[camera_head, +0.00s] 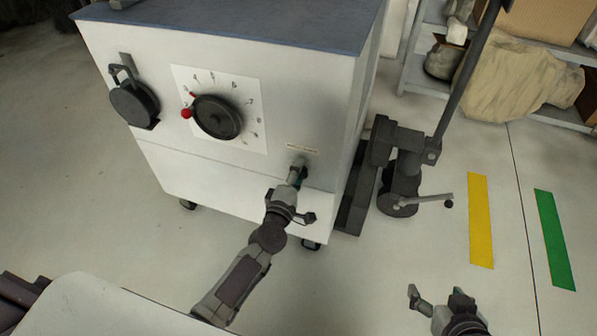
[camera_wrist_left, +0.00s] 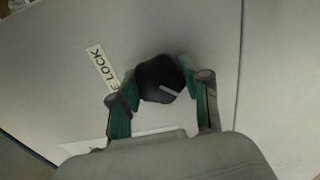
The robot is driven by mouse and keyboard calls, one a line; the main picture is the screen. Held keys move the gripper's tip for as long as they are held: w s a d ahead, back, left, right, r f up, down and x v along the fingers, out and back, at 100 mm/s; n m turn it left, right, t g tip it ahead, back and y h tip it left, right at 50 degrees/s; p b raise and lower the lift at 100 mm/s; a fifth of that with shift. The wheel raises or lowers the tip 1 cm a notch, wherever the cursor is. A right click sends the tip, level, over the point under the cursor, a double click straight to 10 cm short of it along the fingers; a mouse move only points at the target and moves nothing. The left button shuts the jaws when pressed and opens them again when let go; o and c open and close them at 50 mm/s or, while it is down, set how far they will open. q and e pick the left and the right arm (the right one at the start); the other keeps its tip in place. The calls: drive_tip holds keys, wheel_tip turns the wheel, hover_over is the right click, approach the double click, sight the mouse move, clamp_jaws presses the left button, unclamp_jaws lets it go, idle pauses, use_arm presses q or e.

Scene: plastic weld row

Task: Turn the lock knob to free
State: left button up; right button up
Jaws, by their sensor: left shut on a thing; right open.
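The lock knob (camera_wrist_left: 160,78) is a small black knob with a pale pointer line, on the pale front panel of a cabinet. My left gripper (camera_wrist_left: 160,90) is shut on the knob, with a green-padded finger on each side. In the head view my left gripper (camera_head: 297,176) is at the lower right of the cabinet front and mostly hides the knob. My right gripper (camera_head: 436,303) is open and empty above the floor at the bottom right.
Shelves stand behind. The floor by the yellow stripe (camera_head: 480,220) is clear.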

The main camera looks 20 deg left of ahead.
use_arm(q)
drive_tip(key=o, duration=1.2)
drive_tip(key=shift+c, duration=0.2)
drive_tip(key=s, duration=1.2)
drive_tip(key=shift+a, duration=0.2)
